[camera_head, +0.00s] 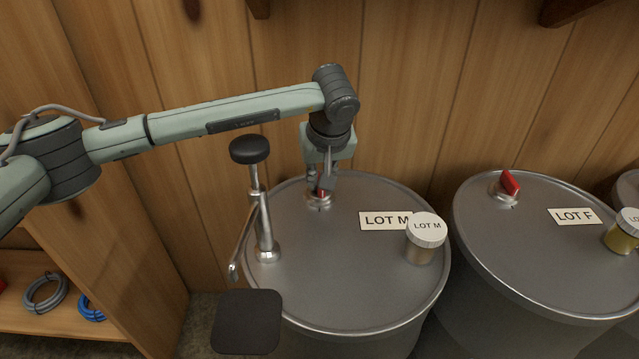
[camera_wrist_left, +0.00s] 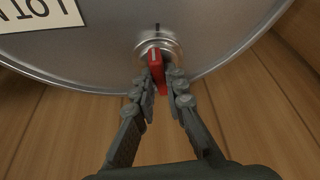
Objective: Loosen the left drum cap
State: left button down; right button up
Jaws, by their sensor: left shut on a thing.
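The left drum (camera_head: 350,290) is grey metal with a LOT M label. Its cap (camera_head: 319,203), a silver ring with a red grip, sits at the back of the drum top. My left gripper (camera_head: 321,190) reaches down onto it from above and hides most of the red grip. In the left wrist view the fingers (camera_wrist_left: 165,80) are closed around the red grip (camera_wrist_left: 157,75), one on each side. The silver ring (camera_wrist_left: 160,45) of the cap is seated on the drum top, with a dark mark on its far side. My right gripper is not in view.
A pump with a black knob (camera_head: 249,149) stands on the left drum, left of my gripper. A white-lidded LOT M jar (camera_head: 426,231) stands at its right. The LOT F drum (camera_head: 540,240) with a red-gripped cap (camera_head: 510,183) is to the right. A wooden wall rises close behind.

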pick_arm(q)
jog(key=n+y+b, duration=0.1)
jog(key=n+b, duration=0.1)
jog(key=n, duration=0.1)
jog(key=n+g+y+b, duration=0.1)
jog(key=n, duration=0.2)
jog(key=shift+w+d+n+b, duration=0.15)
jog(key=shift+n+b, duration=0.15)
jog(key=shift+b, duration=0.1)
jog(key=shift+n, duration=0.4)
jog(key=shift+n+g+y, duration=0.3)
jog(key=shift+n+y, duration=0.1)
jog(key=shift+n, duration=0.1)
jog(key=shift+d+n+g+b, duration=0.1)
jog(key=shift+n+g+b, duration=0.2)
jog(key=shift+n, duration=1)
jog(key=shift+w+n+g+y, duration=0.1)
jog(key=shift+n+g+y, duration=0.2)
jog(key=shift+n+g, duration=0.55)
jog(key=shift+n, duration=1.25)
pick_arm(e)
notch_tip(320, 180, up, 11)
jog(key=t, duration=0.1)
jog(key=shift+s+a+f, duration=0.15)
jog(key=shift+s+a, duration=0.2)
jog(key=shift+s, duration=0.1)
pick_arm(q)
jog(key=shift+g, duration=0.25)
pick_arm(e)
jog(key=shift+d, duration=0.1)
